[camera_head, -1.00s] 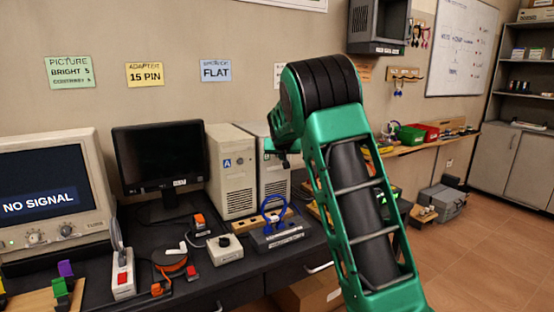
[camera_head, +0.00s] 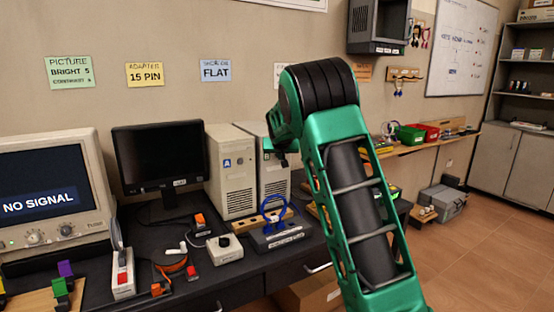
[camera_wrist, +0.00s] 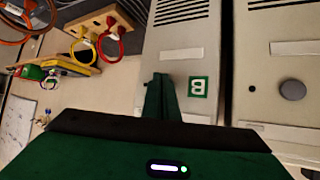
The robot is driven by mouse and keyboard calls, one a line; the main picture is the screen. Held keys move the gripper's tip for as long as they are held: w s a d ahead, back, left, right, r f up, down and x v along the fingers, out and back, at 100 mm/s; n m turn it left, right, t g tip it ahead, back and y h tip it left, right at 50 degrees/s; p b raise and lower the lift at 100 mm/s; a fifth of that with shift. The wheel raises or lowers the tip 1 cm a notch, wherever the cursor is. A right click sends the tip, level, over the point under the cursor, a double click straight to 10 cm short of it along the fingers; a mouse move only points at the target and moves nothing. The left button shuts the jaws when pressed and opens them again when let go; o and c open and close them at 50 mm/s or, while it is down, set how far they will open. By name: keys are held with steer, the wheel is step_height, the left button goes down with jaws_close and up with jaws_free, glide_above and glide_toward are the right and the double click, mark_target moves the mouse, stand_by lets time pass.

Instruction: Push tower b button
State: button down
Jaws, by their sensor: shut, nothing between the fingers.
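Tower b (camera_head: 273,175) is a pale computer case standing on the dark desk, partly covered by my arm in the head view. In the wrist view, which looks upside down, its front (camera_wrist: 180,45) carries a green label with a B (camera_wrist: 198,87). My gripper (camera_wrist: 160,82) is shut and empty, its green fingers in front of tower b's face beside the label. No button of tower b shows; the fingers cover the part beside the label. Whether they touch the case I cannot tell. In the head view my gripper (camera_head: 282,146) is mostly hidden by my arm.
Tower a (camera_head: 231,180) stands close beside tower b; its round grey button (camera_wrist: 292,89) shows in the wrist view. A black monitor (camera_head: 160,155) and a NO SIGNAL screen (camera_head: 40,190) are further left. A blue-handled device (camera_head: 278,234) stands before the towers.

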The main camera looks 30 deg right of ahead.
steer(key=shift+w, duration=0.2)
steer(key=shift+s, duration=0.1)
stand_by(0.4)
steer(key=shift+s, duration=0.75)
steer(key=shift+s, duration=2.5)
